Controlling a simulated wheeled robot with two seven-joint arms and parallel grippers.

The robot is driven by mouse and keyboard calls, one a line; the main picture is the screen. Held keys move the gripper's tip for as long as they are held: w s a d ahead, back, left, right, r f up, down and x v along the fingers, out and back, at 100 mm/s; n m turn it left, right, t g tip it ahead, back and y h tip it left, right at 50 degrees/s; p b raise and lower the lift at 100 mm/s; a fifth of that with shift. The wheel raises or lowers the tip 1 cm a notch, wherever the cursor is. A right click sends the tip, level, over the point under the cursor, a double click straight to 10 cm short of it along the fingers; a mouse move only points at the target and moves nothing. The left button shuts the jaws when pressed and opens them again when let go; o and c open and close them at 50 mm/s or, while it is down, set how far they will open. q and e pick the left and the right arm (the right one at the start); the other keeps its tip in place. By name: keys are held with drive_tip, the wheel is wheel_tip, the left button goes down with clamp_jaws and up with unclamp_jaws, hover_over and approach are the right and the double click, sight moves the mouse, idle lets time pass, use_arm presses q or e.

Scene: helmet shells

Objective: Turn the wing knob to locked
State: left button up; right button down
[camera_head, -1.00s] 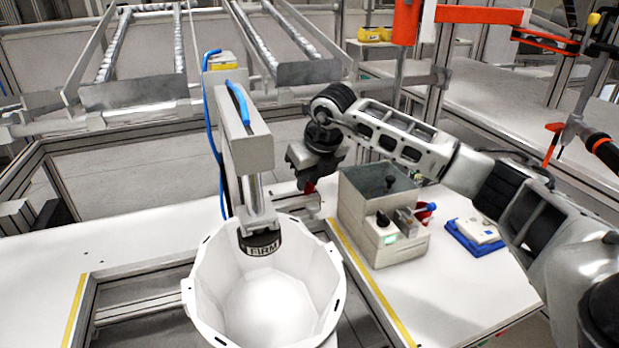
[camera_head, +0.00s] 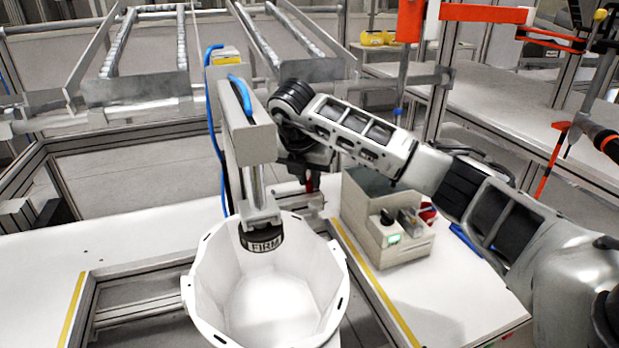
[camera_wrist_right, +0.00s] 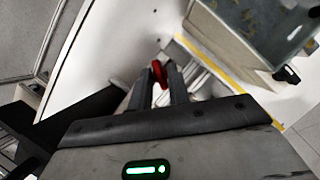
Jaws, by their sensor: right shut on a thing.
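The red wing knob (camera_wrist_right: 157,72) shows between my right gripper's fingertips in the right wrist view. My right gripper (camera_wrist_right: 160,82) is shut on the wing knob. In the head view its wrist is just right of the press column, and its fingertips are mostly hidden there. I cannot tell the knob's turn position. My left gripper is not in view.
The press head (camera_head: 262,240), marked FIRM, hangs inside a white helmet shell (camera_head: 210,290). A grey control box (camera_head: 385,240) with a black knob and green display stands to the right, under my right forearm. The white table (camera_head: 450,300) is clear in front of it.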

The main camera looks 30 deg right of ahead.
drive_tip(key=shift+w+m+g, duration=0.1)
drive_tip(key=shift+m+g, duration=0.4)
drive_tip(key=shift+m, duration=0.7)
drive_tip(key=c, duration=1.3)
unclamp_jaws()
drive_tip(key=shift+c, duration=0.2)
